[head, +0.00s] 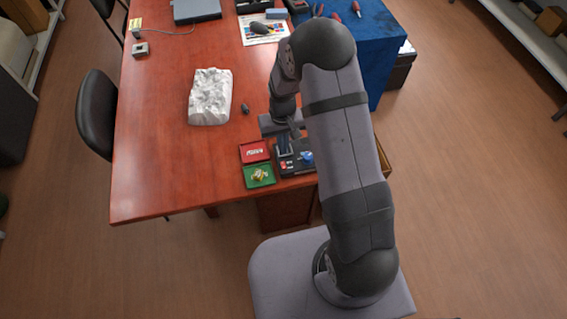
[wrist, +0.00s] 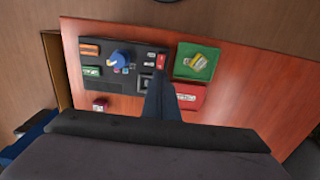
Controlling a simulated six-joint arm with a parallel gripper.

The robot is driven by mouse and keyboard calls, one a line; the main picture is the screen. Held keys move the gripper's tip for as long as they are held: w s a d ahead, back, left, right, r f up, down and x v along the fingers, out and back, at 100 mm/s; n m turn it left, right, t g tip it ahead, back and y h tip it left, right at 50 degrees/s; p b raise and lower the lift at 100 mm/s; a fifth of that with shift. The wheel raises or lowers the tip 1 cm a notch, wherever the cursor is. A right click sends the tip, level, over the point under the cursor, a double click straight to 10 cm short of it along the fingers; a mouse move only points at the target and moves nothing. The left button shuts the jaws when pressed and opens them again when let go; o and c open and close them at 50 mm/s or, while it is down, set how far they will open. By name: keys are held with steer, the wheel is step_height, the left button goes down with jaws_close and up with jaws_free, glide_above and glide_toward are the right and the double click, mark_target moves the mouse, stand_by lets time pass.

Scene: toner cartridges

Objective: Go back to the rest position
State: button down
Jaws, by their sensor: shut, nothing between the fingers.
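My gripper (head: 284,150) is low over the front part of the wooden table, beside a black panel (head: 297,170). In the wrist view my gripper's fingers (wrist: 162,82) are together, with nothing seen between them. They cover part of the panel's edge (wrist: 105,82) and sit next to the red tray (wrist: 190,104). I cannot tell whether the fingertips touch the panel. A blue knob-like part (wrist: 122,58) stands on the panel. My arm hides part of the panel in the head view.
A green tray (wrist: 204,49) holds a yellow-and-green item. The red tray also shows in the head view (head: 246,154). A white, crumpled-looking block (head: 210,96) and a small dark object (head: 245,108) lie further back. The table (head: 160,170) is clear at front left.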

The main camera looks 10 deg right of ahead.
steer(key=s+d+r+g, duration=0.1)
steer(key=s+g, duration=0.1)
steer(key=s, duration=0.7)
steer(key=s+r+g, duration=0.2)
steer(key=s, duration=0.7)
steer(key=s+r, duration=0.5)
steer(key=r, duration=0.2)
steer(key=w+d+r+t, duration=0.1)
steer(key=w+r+t, duration=0.2)
steer(key=r+t, duration=0.1)
steer(key=shift+r, duration=0.8)
steer(key=shift+w, duration=0.1)
